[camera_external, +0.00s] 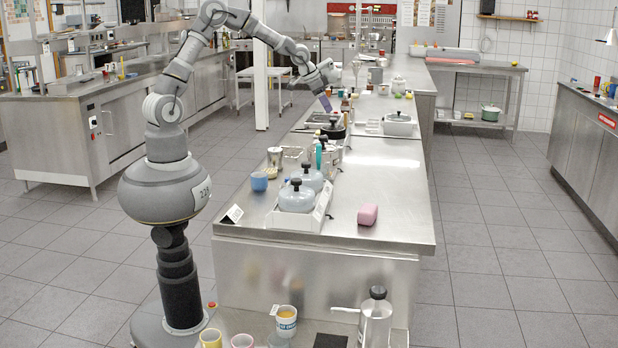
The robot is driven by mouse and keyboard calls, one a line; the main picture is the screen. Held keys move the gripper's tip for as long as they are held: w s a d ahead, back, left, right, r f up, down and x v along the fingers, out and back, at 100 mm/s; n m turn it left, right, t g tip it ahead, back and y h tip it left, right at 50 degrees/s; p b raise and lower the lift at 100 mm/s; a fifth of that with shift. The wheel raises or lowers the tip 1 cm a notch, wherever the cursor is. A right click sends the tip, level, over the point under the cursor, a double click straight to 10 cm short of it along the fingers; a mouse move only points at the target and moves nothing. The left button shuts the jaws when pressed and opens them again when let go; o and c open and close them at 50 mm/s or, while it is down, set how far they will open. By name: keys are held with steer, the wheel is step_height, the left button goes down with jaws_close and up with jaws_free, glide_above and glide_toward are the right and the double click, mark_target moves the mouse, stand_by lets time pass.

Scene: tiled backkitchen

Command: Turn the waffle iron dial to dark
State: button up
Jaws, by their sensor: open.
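My gripper (326,102) is at the end of my raised arm, over the far part of the steel counter (395,215). It points down and is open, with nothing visible between its fingers. Just below it on the counter is a dark round thing with a black knob (334,129). It may be the waffle iron or a lidded pan; I cannot tell which. My gripper seems to be above it and apart from it. No dial or dial marking can be made out at this size.
A white lidded pot (398,125) stands right of the dark thing. Nearer are grey-blue lidded pots (297,197) in a white tray, a blue cup (259,182) and a pink block (368,214). The counter's near right part is mostly clear. A white post (260,75) stands behind my arm.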

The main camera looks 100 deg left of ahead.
steer(key=shift+n+g+h, duration=0.3)
steer(key=shift+n+h, duration=0.1)
steer(key=shift+h, duration=0.1)
steer(key=a+f, duration=0.1)
steer(key=f, duration=0.3)
steer(key=s+a+f+b, duration=0.1)
steer(key=a+f, duration=0.1)
steer(key=f, duration=0.3)
steer(key=a+f+b, duration=0.1)
steer(key=f, duration=0.4)
steer(key=shift+s+a, duration=0.2)
steer(key=shift+a, duration=0.05)
steer(key=c, duration=1)
